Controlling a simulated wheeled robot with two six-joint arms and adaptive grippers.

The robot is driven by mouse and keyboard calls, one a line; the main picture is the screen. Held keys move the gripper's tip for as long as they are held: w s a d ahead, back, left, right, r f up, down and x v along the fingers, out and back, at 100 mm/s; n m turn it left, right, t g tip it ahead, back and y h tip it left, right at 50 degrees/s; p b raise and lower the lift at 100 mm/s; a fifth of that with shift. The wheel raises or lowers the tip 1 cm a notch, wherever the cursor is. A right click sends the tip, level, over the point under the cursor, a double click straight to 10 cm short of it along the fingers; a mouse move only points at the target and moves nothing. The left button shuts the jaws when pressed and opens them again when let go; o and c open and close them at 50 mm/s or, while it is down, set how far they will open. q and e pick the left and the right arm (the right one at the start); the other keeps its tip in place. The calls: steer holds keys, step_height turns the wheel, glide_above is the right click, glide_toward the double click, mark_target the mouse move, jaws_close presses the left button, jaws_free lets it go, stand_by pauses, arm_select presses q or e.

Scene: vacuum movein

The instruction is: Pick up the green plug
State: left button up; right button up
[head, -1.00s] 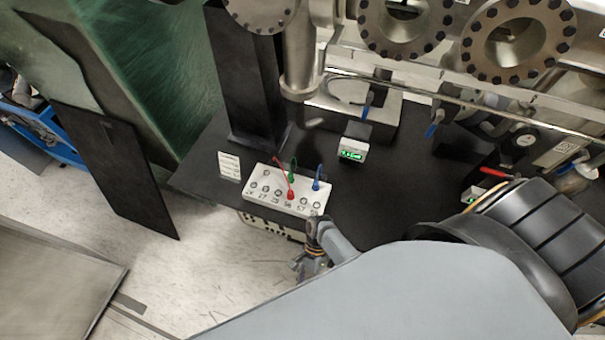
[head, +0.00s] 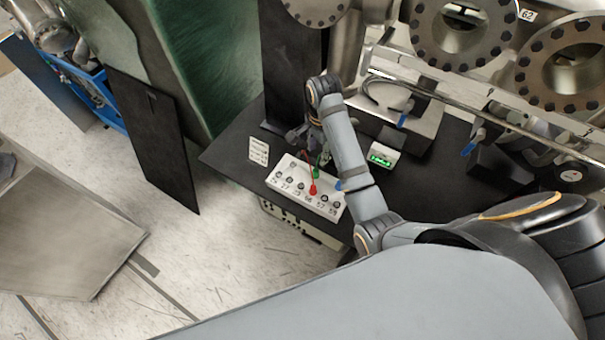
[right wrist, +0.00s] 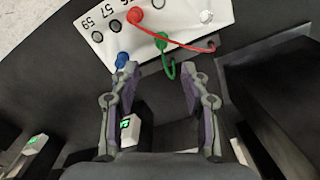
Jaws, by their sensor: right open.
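The green plug (head: 317,173) sits in the back row of a white socket box (head: 276,181), partly covered by my right arm in the head view. In the right wrist view the green plug (right wrist: 161,42) stands upright in the box, and its green cable loops down between my fingers. My right gripper (right wrist: 159,72) is open, with its fingertips short of the plug and on either side of the cable loop. In the head view the right gripper (head: 304,138) is over the back of the box. My left gripper is not in view.
A red plug (right wrist: 134,15) and a blue plug (right wrist: 121,59) sit in the same box close by. A red cable crosses near the green plug. A small green-lit display (head: 382,157) and metal pipework stand behind on the black table (head: 232,160).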

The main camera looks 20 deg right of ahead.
mark_target(316, 170)
step_height(316, 170, down, 2)
steer(key=b, duration=0.2)
steer(key=shift+d+f+b, duration=0.1)
steer(key=shift+f+b, duration=0.1)
steer(key=shift+b, duration=0.15)
step_height(316, 170, down, 2)
steer(key=shift+w+f, duration=0.1)
steer(key=shift+f, duration=0.2)
step_height(316, 170, down, 5)
steer(key=shift+r+p, duration=0.1)
steer(key=shift+p, duration=1)
steer(key=shift+f, duration=0.25)
jaws_close()
